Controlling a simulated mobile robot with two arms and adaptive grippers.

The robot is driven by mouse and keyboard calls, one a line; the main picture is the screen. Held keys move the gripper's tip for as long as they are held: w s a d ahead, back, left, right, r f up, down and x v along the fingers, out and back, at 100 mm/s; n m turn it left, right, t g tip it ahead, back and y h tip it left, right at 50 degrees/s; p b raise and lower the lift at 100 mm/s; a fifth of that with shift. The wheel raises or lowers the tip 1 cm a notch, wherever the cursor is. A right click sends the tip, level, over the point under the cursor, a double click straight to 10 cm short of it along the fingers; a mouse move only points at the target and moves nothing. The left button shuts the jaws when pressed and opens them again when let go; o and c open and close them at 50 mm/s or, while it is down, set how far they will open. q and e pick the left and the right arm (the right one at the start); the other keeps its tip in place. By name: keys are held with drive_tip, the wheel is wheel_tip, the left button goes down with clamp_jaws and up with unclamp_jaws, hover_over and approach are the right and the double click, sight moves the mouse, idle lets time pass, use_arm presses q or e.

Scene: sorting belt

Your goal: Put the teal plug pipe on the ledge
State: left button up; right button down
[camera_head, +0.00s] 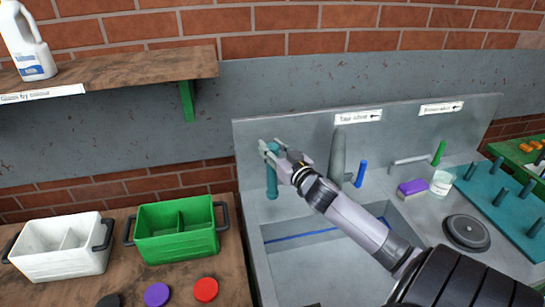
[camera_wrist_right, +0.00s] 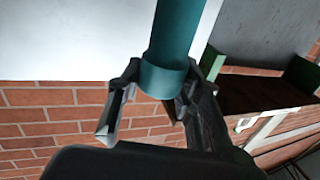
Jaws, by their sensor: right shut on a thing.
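The teal plug pipe (camera_head: 272,180) is upright near the left end of the grey sink unit, in front of its back panel. In the right wrist view the pipe (camera_wrist_right: 178,40) runs up between the fingers, with a wider collar at the grip. My right gripper (camera_head: 274,155) is shut on its upper part in the head view. Whether the pipe's lower end touches the surface behind the basin is hard to tell. The sink's back ledge (camera_head: 312,205) carries a tall grey post, a blue peg (camera_head: 361,174) and a green peg. My left gripper is not in view.
A green divided crate (camera_head: 147,242) and a white one (camera_head: 25,262) stand on the wooden bench at left. A wooden shelf (camera_head: 130,75) with a white jug is above. A purple sponge (camera_head: 412,187), a white tub and a teal peg rack (camera_head: 475,193) are at right.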

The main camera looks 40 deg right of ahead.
sight(272, 173)
wheel_tip(272, 173, down, 3)
drive_tip(key=shift+r, duration=0.15)
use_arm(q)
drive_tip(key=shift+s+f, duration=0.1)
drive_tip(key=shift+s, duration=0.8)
use_arm(e)
drive_tip(key=c, duration=1.6)
unclamp_jaws()
drive_tip(key=shift+f, duration=0.3)
drive_tip(key=o, duration=0.5)
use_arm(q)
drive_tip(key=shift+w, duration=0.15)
use_arm(e)
drive_tip(key=shift+r, duration=0.1)
